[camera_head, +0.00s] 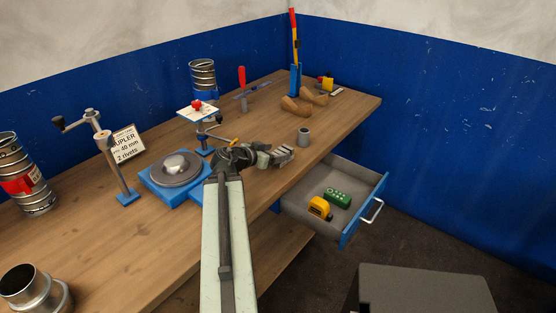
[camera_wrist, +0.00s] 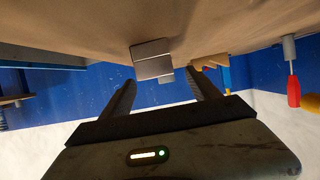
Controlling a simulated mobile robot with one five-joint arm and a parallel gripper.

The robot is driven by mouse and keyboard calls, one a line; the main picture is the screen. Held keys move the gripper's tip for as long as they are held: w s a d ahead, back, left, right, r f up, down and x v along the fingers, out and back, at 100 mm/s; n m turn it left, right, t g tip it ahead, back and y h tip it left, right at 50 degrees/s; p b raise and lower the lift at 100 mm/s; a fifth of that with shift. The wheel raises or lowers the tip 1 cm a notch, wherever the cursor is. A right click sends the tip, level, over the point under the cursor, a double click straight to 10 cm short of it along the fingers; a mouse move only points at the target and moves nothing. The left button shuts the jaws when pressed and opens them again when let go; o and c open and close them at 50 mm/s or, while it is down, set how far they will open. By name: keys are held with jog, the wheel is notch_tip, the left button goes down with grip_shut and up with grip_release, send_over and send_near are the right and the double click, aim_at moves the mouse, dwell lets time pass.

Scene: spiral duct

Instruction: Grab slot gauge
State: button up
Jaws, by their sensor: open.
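My gripper (camera_wrist: 162,77) is open, with one finger on each side of the view and the grey piece ahead between the fingertips. No contact between fingers and piece shows. In the head view my gripper (camera_head: 268,158) is low over the bench near its front edge, right of the blue turntable. Grey parts (camera_head: 286,152) show at its tip; I cannot clearly separate gauge from fingers there.
A grey cup (camera_head: 304,137) stands just right of my gripper. The blue turntable (camera_head: 152,183) is to the left. An open drawer (camera_head: 297,205) holds a yellow tape measure (camera_head: 319,207) and a green object (camera_head: 338,197). Brown wooden forms (camera_head: 296,105) lie further back.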

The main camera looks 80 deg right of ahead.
aim_at(285, 150)
jog(key=b+x, duration=0.3)
jog(key=x, duration=0.4)
jog(key=shift+s+d+f, duration=0.2)
jog(key=shift+s+d, duration=0.05)
jog(key=shift+a+r, duration=0.1)
grip_shut()
